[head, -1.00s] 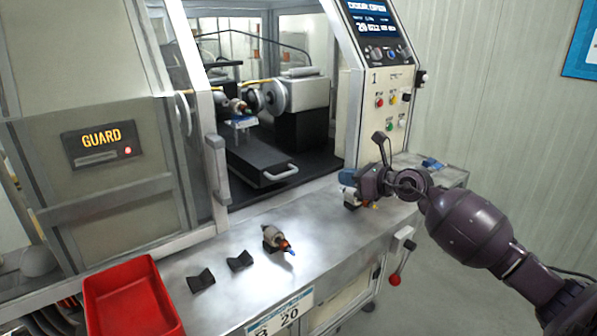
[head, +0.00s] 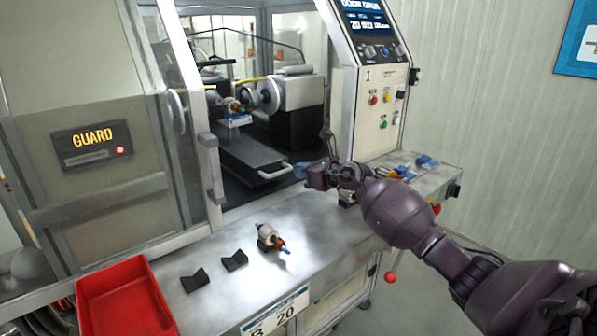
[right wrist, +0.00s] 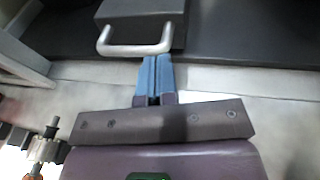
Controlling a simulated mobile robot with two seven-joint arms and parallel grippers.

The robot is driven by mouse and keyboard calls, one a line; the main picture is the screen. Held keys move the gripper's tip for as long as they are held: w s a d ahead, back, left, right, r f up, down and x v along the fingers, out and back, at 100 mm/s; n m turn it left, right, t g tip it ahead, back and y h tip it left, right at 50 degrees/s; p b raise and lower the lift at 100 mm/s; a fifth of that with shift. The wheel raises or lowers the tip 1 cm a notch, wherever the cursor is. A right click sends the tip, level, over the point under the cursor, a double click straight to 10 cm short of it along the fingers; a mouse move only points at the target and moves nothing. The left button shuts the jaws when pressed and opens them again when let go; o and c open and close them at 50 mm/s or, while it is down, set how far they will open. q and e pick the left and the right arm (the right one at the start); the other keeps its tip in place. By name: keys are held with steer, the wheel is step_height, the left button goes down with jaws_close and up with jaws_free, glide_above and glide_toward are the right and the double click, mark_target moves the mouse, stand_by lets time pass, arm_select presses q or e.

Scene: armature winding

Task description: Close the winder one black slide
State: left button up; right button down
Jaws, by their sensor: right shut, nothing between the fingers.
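The black slide (head: 240,158) extends out toward the front of the winder, with a light metal handle (head: 273,172) on its front end. In the right wrist view the slide (right wrist: 140,8) and its U-shaped handle (right wrist: 135,49) are straight ahead of my fingers. My right gripper (head: 301,171) is just right of the handle in the head view. Its blue fingers (right wrist: 154,80) are shut and empty, their tips close to the handle; whether they touch it I cannot tell. An armature (head: 237,105) sits inside the winder behind the slide. My left gripper is not in view.
An armature (head: 270,240) and two black V-shaped rests (head: 234,261) are on the metal bench (head: 225,290). A red tray (head: 125,300) is at the lower left. The guard door (head: 95,145) stands left of the opening; the control panel (head: 375,90) stands right.

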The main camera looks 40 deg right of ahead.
mark_target(288, 165)
steer(key=shift+w+a+f, duration=0.15)
steer(key=shift+w+a, duration=0.05)
steer(key=shift+w, duration=0.3)
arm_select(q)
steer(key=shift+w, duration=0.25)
arm_select(e)
steer(key=shift+w, duration=0.1)
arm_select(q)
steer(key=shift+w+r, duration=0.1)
arm_select(e)
steer(key=w+b, duration=0.1)
steer(key=w, duration=0.1)
steer(key=w+b, duration=0.1)
steer(key=w, duration=0.1)
steer(key=shift+w+a+f, duration=0.15)
steer(key=shift+w+a, duration=0.05)
steer(key=shift+w, duration=0.1)
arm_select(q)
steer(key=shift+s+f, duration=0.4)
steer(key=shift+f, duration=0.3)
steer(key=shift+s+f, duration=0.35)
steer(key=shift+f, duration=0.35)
arm_select(e)
steer(key=shift+d+r, duration=0.1)
steer(key=shift+r, duration=0.35)
